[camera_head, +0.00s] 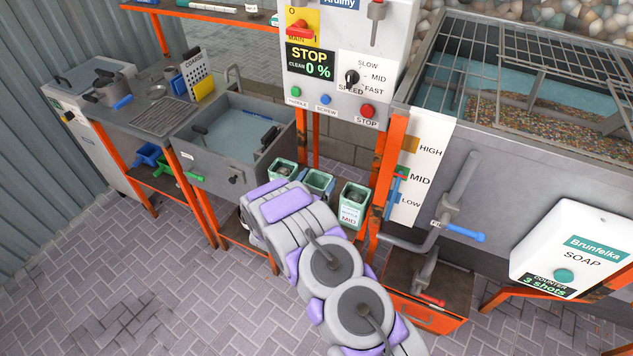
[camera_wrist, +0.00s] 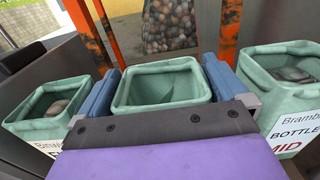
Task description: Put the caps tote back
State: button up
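Three pale green totes stand side by side under the control panel. The left tote (camera_wrist: 50,110) has a partly hidden label and something grey inside. The right tote (camera_wrist: 285,80) is labelled "BOTTLE MID" and also holds something grey. The middle tote (camera_wrist: 160,88) looks empty, and its front and label are hidden by my gripper (camera_wrist: 160,80). My gripper's two blue-grey fingers lie against its left and right sides, with the tote upright between them.
Orange posts (camera_head: 389,165) rise close beside the totes. The control panel (camera_head: 345,75) hangs above. A grey sink (camera_head: 235,170) is at left. A pipe with a blue handle (camera_head: 465,233) and a soap dispenser (camera_head: 575,255) are at right. The paved floor (camera_head: 130,300) is clear at front left.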

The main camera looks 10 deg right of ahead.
jog(key=p+v, duration=0.2)
jog(key=v, duration=1)
dwell(0.3)
